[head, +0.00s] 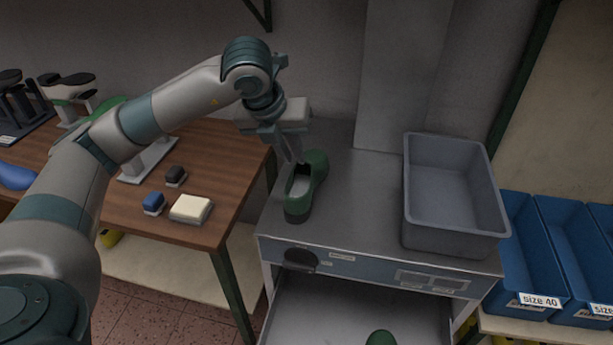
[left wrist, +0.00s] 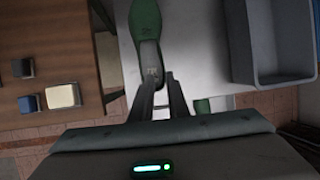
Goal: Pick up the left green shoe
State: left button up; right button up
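A green shoe (head: 298,207) stands on the grey metal top of a drawer cabinet, its toe pointing away and its grey opening facing up. It also shows in the left wrist view (left wrist: 146,20). My left gripper (head: 295,158) is over the shoe near its opening. Its fingers (left wrist: 160,78) are apart in the left wrist view, with the shoe's opening just beyond the tips; contact is unclear. My right gripper is out of view.
A grey bin (head: 424,237) stands on the cabinet right of the shoe. A wooden table (head: 225,165) at left holds a blue block (head: 154,203), a dark block (head: 175,176) and a cream block (head: 191,208). Blue bins (head: 527,270) stand at far right. The open drawer (head: 330,310) juts out in front.

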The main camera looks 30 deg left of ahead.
aim_at(308, 183)
pick_arm(q)
jog(key=p+x, duration=0.3)
jog(key=x, duration=0.6)
jog(key=shift+f, duration=0.2)
jog(key=shift+w+f, duration=0.2)
jog(key=shift+f, duration=0.2)
jog(key=shift+p, duration=0.3)
jog(key=shift+w+f+p, duration=0.45)
jog(key=shift+f+p, duration=0.15)
jog(key=shift+p, duration=0.25)
jog(key=p+x, duration=0.1)
jog(key=x, duration=0.2)
jog(key=shift+w+f+p, duration=0.2)
jog(key=shift+f+p, duration=0.1)
jog(key=shift+f, duration=0.05)
